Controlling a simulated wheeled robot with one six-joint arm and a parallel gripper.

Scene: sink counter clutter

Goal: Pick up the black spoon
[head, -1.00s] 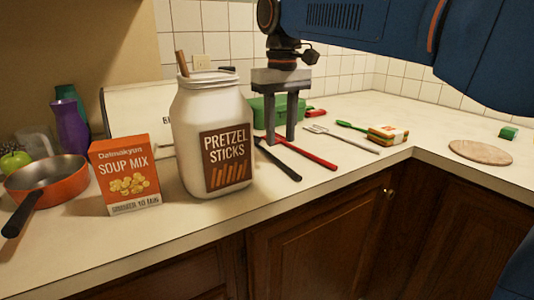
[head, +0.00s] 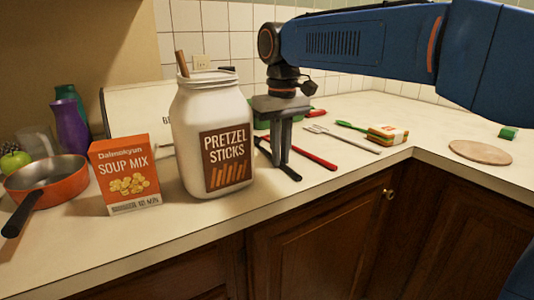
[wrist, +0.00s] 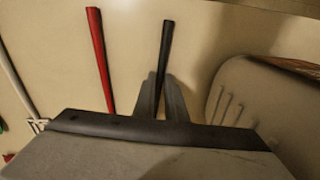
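The black spoon (head: 290,173) lies on the counter to the right of the pretzel jar. In the head view its near handle end shows, and the rest is partly hidden by my fingers and the jar. In the wrist view its dark handle (wrist: 166,45) runs between my fingers. My gripper (head: 280,163) is lowered to the counter. Its fingers are close together on either side of the handle, shut on it; the wrist view also shows the fingers (wrist: 162,85). The spoon's head is hidden under my gripper in the wrist view.
The pretzel jar (head: 205,120) stands close left of my gripper. A red-handled utensil (head: 316,160) lies just right of the spoon. Farther right are a slotted utensil (head: 345,139), a sandwich-like stack (head: 387,134) and a round board (head: 480,152). The right counter is mostly clear.

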